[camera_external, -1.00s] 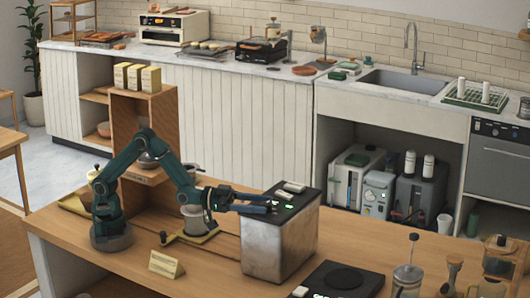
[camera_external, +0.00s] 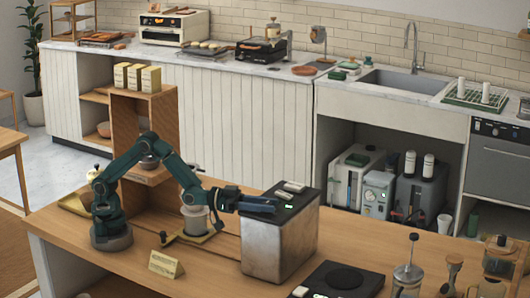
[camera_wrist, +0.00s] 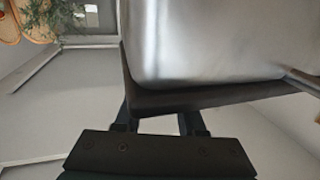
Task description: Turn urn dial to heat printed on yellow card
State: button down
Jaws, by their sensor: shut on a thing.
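The urn (camera_external: 268,251) is a boxy brushed-metal body with a dark top, standing on the wooden cart. My gripper (camera_external: 272,207) reaches in from the left, low over the urn's top, with its fingers closed in on the dial. The dial itself is hidden by the fingers. In the wrist view the metal urn body (camera_wrist: 205,40) fills the top, and the dark lid edge hides my fingertips. A small lit display shows on the urn's top beside the fingers. The yellow card (camera_external: 166,264) stands tented at the cart's front left; its print is too small to read.
A pale block (camera_external: 293,187) lies on the urn's back edge. A dark scale-like plate (camera_external: 345,279) is at its front right. A white canister (camera_external: 196,219) on a yellow tray stands under my forearm. A wooden shelf stands behind my arm. Bare cart top lies right of the urn.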

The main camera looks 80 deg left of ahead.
jog(key=shift+h, duration=0.3)
jog(key=shift+r+m+g+h, duration=0.2)
jog(key=shift+m+g+h, duration=0.9)
jog(key=shift+m+h, duration=0.4)
jog(key=shift+m+g+h, duration=0.6)
jog(key=shift+g+h, duration=0.2)
jog(key=shift+h, duration=0.1)
jog(key=c, duration=0.5)
grip_release()
jog(key=shift+f, duration=0.1)
jog(key=shift+f, duration=0.1)
